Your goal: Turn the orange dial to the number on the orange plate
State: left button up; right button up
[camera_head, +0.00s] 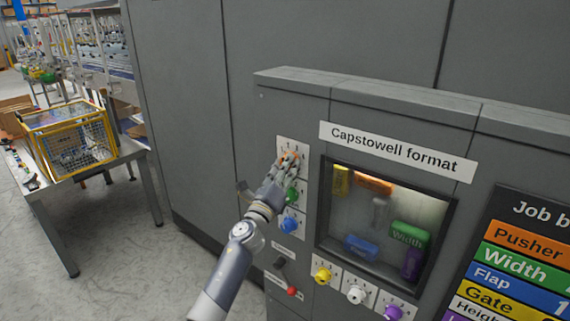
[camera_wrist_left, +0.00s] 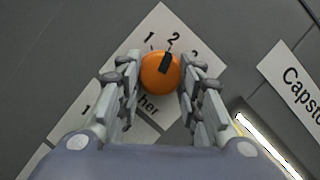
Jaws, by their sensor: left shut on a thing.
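The orange dial (camera_wrist_left: 155,78) is a round knob on a white numbered label (camera_wrist_left: 160,22) in the left wrist view. Its black mark points toward the 2, with the 1 to the left and a partly hidden 3 to the right. My left gripper (camera_wrist_left: 160,85) has its fingers on both sides of the dial and is shut on it. In the head view my left gripper (camera_head: 287,162) covers most of the dial. The orange Pusher plate (camera_head: 528,243) is on the job board at the right; its number is outside the view. My right gripper is not in view.
Green (camera_head: 292,195) and blue (camera_head: 289,225) dials sit below the orange one. A red-tipped lever (camera_head: 291,292) is lower. A window (camera_head: 327,195) holds coloured blocks. Yellow (camera_head: 323,275), white (camera_head: 356,296) and purple (camera_head: 393,312) dials sit beneath it. A yellow-rimmed basket (camera_head: 62,120) stands on a left table.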

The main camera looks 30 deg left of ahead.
pick_arm(q)
jog(key=shift+r, duration=0.15)
dwell(0.3)
jog(key=o, duration=1)
jog(key=shift+o, duration=0.3)
jog(key=shift+w, duration=0.1)
jog(key=v, duration=1.2)
